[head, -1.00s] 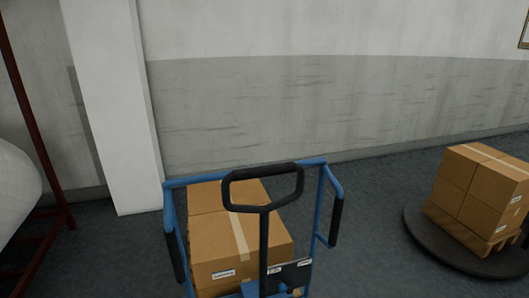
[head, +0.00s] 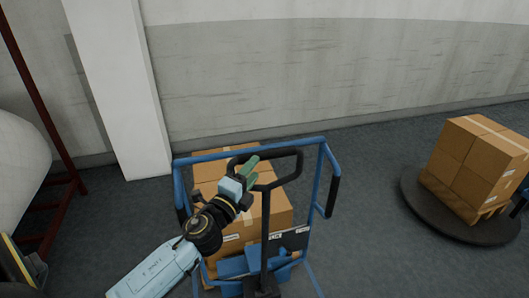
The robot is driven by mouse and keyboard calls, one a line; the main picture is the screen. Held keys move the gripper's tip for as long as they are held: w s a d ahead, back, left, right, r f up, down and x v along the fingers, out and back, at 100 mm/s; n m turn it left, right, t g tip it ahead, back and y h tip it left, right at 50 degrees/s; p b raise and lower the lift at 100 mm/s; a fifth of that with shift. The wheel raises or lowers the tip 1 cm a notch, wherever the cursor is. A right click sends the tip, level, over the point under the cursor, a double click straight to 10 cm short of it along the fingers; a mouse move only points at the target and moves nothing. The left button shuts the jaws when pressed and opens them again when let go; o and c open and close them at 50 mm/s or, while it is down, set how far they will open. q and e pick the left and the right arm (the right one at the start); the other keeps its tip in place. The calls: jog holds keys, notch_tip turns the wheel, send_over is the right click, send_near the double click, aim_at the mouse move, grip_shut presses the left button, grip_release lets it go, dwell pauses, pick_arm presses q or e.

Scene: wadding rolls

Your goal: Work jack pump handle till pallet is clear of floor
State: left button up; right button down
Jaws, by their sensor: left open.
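The black pump handle (head: 265,222) stands upright in front of a blue frame, with a loop grip (head: 298,165) at its top. My left gripper (head: 250,170) is at the left side of the loop, its greenish fingers open and overlapping the loop in the picture. I cannot tell whether they touch it. Behind the handle, cardboard boxes (head: 276,205) are stacked inside the blue frame (head: 325,182). The pallet under them is hidden, so its height off the floor does not show. My right gripper is not in view.
At the right, more boxes (head: 473,165) stand on a pallet on a dark round platform (head: 412,198). A white roll (head: 18,165) and a dark red rack (head: 62,165) are at the left, beside a white pillar (head: 118,90). Floor between frame and platform is clear.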

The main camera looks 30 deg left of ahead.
aim_at(265, 156)
pick_arm(q)
jog(key=w, duration=0.4)
jog(key=w+r, duration=0.1)
jog(key=w, duration=0.2)
jog(key=shift+a+p, duration=0.2)
jog(key=shift+p, duration=0.2)
grip_shut()
